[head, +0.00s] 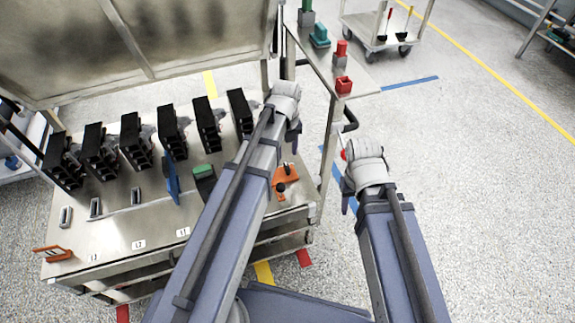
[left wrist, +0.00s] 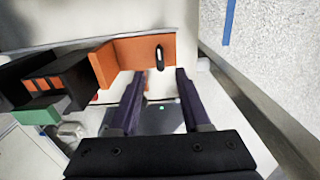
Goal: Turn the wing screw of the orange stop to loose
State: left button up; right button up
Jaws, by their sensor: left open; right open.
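The orange stop (head: 288,174) sits at the right end of the metal bench, with small dark parts on it. In the left wrist view the orange stop (left wrist: 128,54) is an angled orange piece. A narrow black upright part (left wrist: 160,57), apparently its wing screw, shows on its face. My left gripper (head: 294,141) is above and beyond the stop in the head view. In its wrist view the left gripper (left wrist: 160,76) has its fingers apart, with the black part ahead between them and nothing held. My right gripper (head: 346,205) is open, right of the bench and away from the stop.
Several black breakers (head: 130,140) stand in a row on the bench. A green-topped black block (head: 204,183) and a blue piece (head: 172,178) stand left of the stop. Another orange piece (head: 53,253) lies at the bench's left front. A side table (head: 345,80) holds coloured blocks.

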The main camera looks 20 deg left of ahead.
aim_at(287, 166)
pick_arm(q)
notch_tip(287, 166, down, 7)
jog(key=b, duration=0.6)
jog(key=shift+b, duration=0.3)
grip_shut()
